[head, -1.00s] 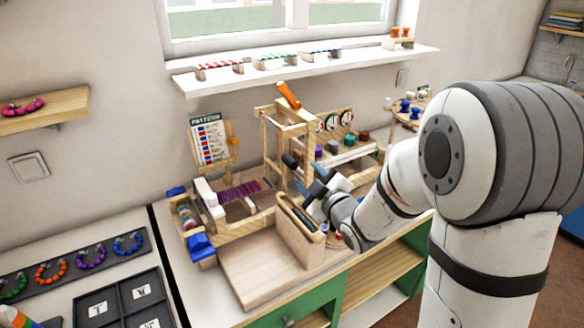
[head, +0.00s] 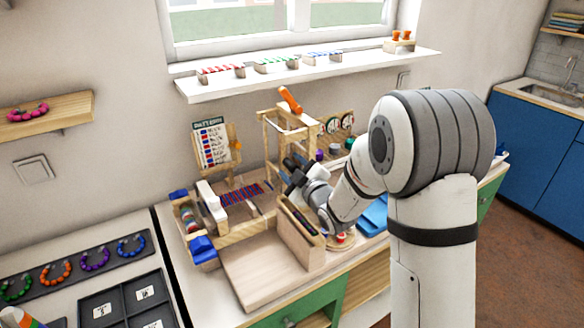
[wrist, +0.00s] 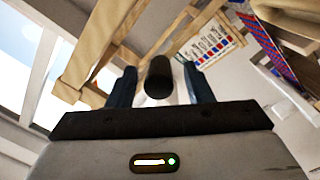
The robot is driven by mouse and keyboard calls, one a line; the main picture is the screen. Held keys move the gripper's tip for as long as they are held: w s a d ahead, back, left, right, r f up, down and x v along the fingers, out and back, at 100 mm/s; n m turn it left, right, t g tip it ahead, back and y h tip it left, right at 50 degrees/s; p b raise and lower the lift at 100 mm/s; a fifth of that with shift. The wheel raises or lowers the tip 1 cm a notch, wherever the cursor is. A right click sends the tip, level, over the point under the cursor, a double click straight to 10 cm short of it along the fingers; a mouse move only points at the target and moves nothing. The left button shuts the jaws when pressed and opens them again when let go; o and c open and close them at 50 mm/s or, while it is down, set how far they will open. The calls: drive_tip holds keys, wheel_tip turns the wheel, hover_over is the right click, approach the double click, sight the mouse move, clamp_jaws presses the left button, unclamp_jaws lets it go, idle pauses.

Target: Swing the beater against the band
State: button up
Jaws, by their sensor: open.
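The band (head: 246,193), woven red and blue, lies stretched on the wooden loom; its edge shows in the wrist view (wrist: 270,48). Right of it stands an upright wooden frame (head: 268,140) with an orange handle (head: 290,99) on top. A dark cylindrical grip (wrist: 158,78), apparently the beater's handle, sits between my fingers in the wrist view. My gripper (head: 293,166) is open at the loom's right side, its blue fingers (wrist: 161,86) on either side of this grip with gaps visible. How the grip joins the beater is hidden.
A pattern card (head: 212,143) stands behind the loom. A wooden box (head: 300,240) stands in front of my gripper, beside a bare wooden board (head: 265,268). Blue parts (head: 203,249) flank the loom's left end. A windowsill shelf (head: 310,72) hangs above.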

clamp_jaws()
idle(0.3)
